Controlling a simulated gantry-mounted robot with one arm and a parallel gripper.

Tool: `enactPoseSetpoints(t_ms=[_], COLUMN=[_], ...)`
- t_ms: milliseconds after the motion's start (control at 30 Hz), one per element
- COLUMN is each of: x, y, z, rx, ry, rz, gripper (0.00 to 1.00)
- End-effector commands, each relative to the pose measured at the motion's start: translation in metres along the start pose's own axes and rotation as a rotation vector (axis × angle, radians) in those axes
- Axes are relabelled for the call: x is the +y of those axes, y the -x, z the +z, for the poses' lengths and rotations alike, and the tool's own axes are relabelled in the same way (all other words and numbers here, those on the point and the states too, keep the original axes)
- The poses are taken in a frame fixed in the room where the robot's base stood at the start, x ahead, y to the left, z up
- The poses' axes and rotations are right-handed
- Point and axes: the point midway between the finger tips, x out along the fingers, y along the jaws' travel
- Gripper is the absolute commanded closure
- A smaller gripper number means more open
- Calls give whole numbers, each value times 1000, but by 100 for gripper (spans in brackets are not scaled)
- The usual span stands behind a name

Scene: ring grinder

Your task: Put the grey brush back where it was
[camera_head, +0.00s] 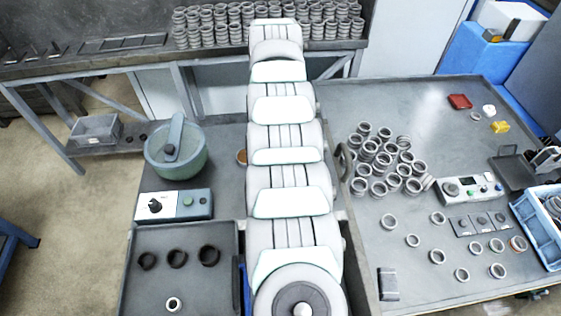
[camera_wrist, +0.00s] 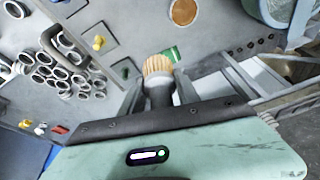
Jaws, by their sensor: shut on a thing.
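In the wrist view, my gripper (camera_wrist: 158,88) is shut on the grey brush (camera_wrist: 158,70). The brush has a dark grey body and a round tuft of tan bristles, pointing away from the wrist. A finger stands on each side of it. The surface lies beyond the brush; I cannot tell the gap between them. In the head view, my white arm covers the middle of the scene and hides the gripper and the brush.
Many metal rings (camera_head: 383,160) stand right of my arm; they also show in the wrist view (camera_wrist: 60,65). A green bowl (camera_head: 176,150) and a control box (camera_head: 174,205) are on the left. An amber disc (camera_wrist: 183,11) lies beyond the brush. A blue crate (camera_head: 540,225) stands far right.

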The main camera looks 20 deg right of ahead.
Motion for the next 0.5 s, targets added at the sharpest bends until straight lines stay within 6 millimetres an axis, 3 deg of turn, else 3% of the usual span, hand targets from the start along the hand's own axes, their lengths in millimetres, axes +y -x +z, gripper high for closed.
enactPoseSetpoints(t_ms=[500], x=[9], y=[1], z=[4], rx=[-13], ry=[11], rz=[10], gripper=[100])
